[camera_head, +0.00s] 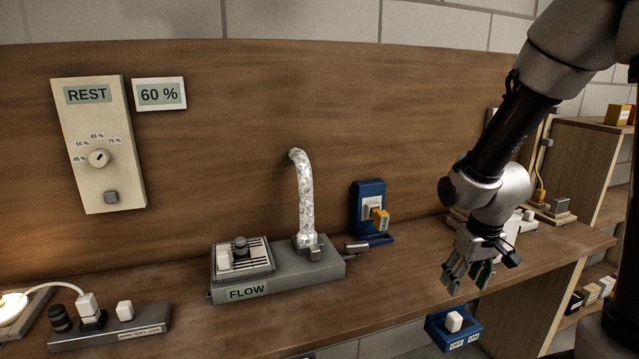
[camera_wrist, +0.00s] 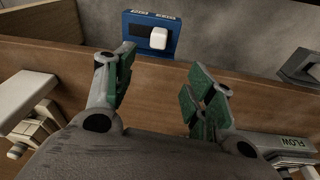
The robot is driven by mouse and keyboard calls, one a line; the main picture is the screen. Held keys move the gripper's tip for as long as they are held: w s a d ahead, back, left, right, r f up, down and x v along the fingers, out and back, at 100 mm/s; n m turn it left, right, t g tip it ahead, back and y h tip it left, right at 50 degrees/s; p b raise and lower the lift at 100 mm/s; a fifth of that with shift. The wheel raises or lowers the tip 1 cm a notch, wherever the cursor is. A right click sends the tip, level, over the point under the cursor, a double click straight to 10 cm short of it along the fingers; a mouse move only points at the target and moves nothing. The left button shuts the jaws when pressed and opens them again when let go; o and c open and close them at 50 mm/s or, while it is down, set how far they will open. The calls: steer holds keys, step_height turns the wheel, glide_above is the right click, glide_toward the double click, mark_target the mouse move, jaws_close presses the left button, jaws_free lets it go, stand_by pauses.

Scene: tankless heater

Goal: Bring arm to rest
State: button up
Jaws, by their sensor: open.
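My gripper (camera_head: 468,283) hangs at the end of my arm on the right of the head view, pointing down over the front part of the wooden bench. Its fingers are apart with nothing between them. In the wrist view the gripper (camera_wrist: 160,88) shows two spread fingers with green pads. A blue switch box (camera_head: 455,328) with a white rocker and OFF and ON labels sits just below the gripper, at the bench's front side. It also shows in the wrist view (camera_wrist: 152,38), beyond the fingertips and apart from them.
A grey FLOW unit (camera_head: 280,281) with a silver hose (camera_head: 305,195) stands mid-bench. A blue socket holder (camera_head: 370,210) with an orange plug stands behind. A REST dial panel (camera_head: 99,145) and a 60 % display (camera_head: 159,94) hang on the back board. A power strip (camera_head: 110,325) lies left.

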steer(key=s+d+r+m+t, duration=0.1)
steer(key=s+d+r, duration=0.1)
steer(key=s+r, duration=0.5)
steer(key=s+d+r+m+t, duration=0.1)
steer(key=s+r, duration=0.7)
steer(key=r, duration=0.3)
steer(key=shift+s+d+r, duration=0.25)
steer(key=shift+s+d, duration=0.05)
steer(key=shift+d, duration=0.1)
